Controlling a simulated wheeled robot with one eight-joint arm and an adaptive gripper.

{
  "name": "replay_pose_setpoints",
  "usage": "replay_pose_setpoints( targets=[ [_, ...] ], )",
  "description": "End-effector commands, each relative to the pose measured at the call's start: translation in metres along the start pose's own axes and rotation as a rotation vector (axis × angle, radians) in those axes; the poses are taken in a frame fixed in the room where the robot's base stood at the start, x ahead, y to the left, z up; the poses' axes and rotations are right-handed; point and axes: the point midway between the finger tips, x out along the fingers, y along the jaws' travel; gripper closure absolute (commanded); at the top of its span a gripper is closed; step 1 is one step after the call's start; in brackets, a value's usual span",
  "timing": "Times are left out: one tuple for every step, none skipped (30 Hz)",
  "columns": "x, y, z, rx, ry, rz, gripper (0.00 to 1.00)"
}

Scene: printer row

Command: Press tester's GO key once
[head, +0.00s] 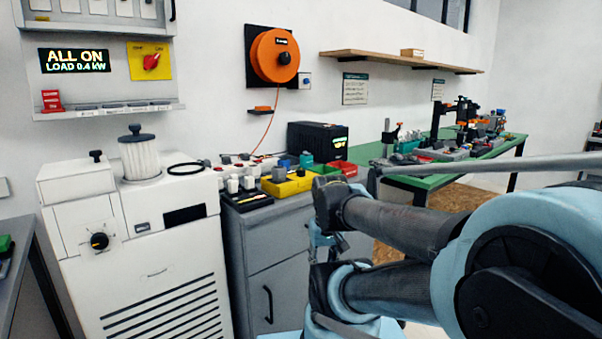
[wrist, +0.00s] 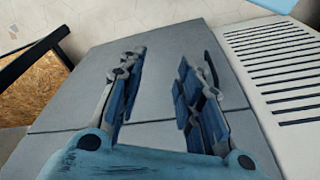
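My gripper (wrist: 160,62) shows in the wrist view with its two blue fingers apart and nothing between them. It points at the grey cabinet (wrist: 150,85). In the head view my gripper (head: 322,240) hangs in front of that cabinet's right side, below its top, partly hidden by my arm. On the cabinet top stand a yellow box (head: 289,184) with small items, a black strip with white plugs (head: 240,184) and a black unit with a lit green display (head: 318,142). I cannot tell which thing is the tester, and no GO key is readable.
A white machine (head: 140,230) with a filter and a dial stands left of the cabinet. A green bench (head: 470,162) with several devices runs along the wall at right. An orange cable reel (head: 274,55) and a wooden shelf (head: 400,61) are on the wall.

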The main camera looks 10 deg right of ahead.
Motion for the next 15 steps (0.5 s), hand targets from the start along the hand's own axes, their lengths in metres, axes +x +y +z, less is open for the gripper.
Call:
replay_pose_setpoints(
  targets=[
    [0.0, 0.0, 0.0, 0.0, 0.0, 0.0, 0.87],
    [0.0, 0.0, 0.0, 0.0, 0.0, 0.0, 0.94],
    [0.0, 0.0, 0.0, 0.0, 0.0, 0.0, 1.0],
    [0.0, 0.0, 0.0, 0.0, 0.0, 0.0, 1.0],
    [0.0, 0.0, 0.0, 0.0, 0.0, 0.0, 1.0],
    [0.0, 0.0, 0.0, 0.0, 0.0, 0.0, 1.0],
    [0.0, 0.0, 0.0, 0.0, 0.0, 0.0, 1.0],
    [0.0, 0.0, 0.0, 0.0, 0.0, 0.0, 1.0],
    [0.0, 0.0, 0.0, 0.0, 0.0, 0.0, 1.0],
    [0.0, 0.0, 0.0, 0.0, 0.0, 0.0, 1.0],
    [0.0, 0.0, 0.0, 0.0, 0.0, 0.0, 1.0],
    [0.0, 0.0, 0.0, 0.0, 0.0, 0.0, 1.0],
    [0.0, 0.0, 0.0, 0.0, 0.0, 0.0, 1.0],
    [0.0, 0.0, 0.0, 0.0, 0.0, 0.0, 1.0],
    [0.0, 0.0, 0.0, 0.0, 0.0, 0.0, 1.0]
  ],
)
